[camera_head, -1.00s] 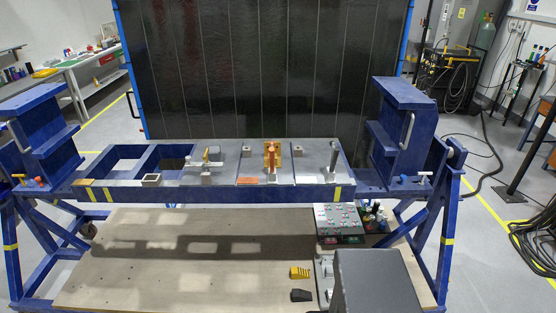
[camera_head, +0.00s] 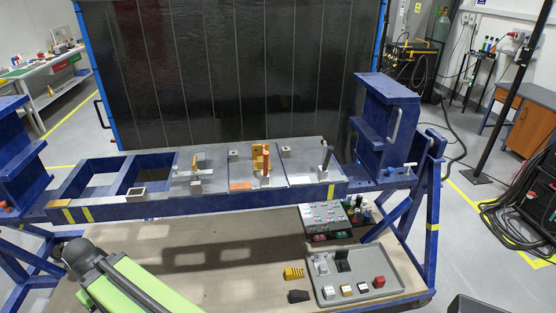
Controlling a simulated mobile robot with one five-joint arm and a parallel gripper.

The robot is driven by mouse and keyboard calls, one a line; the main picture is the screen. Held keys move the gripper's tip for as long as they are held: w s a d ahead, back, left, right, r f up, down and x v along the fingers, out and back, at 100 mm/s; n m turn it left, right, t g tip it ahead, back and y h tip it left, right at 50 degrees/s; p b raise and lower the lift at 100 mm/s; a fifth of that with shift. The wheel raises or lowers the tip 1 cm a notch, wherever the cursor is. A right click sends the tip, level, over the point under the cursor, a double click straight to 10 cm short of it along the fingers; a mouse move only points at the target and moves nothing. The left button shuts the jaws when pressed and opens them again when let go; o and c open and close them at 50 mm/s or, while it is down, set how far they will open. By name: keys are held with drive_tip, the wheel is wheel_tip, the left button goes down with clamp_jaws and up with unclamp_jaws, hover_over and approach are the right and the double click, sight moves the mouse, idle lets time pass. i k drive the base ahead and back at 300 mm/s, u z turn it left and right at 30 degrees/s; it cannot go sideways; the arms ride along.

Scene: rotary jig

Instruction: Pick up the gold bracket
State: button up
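The gold bracket (camera_head: 256,158) stands upright on the flat top plate of the blue jig (camera_head: 230,204), right of the middle. An orange-red part shows against its face, and a small grey block sits at its foot. My green arm shows at the lower left, well apart from the bracket. My gripper is not visible, so I cannot see its fingers.
Small grey blocks and a black-handled clamp (camera_head: 326,158) stand near the bracket on the jig. Blue uprights (camera_head: 388,125) rise at both ends. A grey tray (camera_head: 366,284) of small parts and a yellow ribbed piece (camera_head: 293,273) lie on the board below.

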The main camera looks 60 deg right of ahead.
sight(257, 153)
drive_tip(key=z, duration=0.05)
drive_tip(key=i, duration=1)
drive_tip(key=u, duration=0.05)
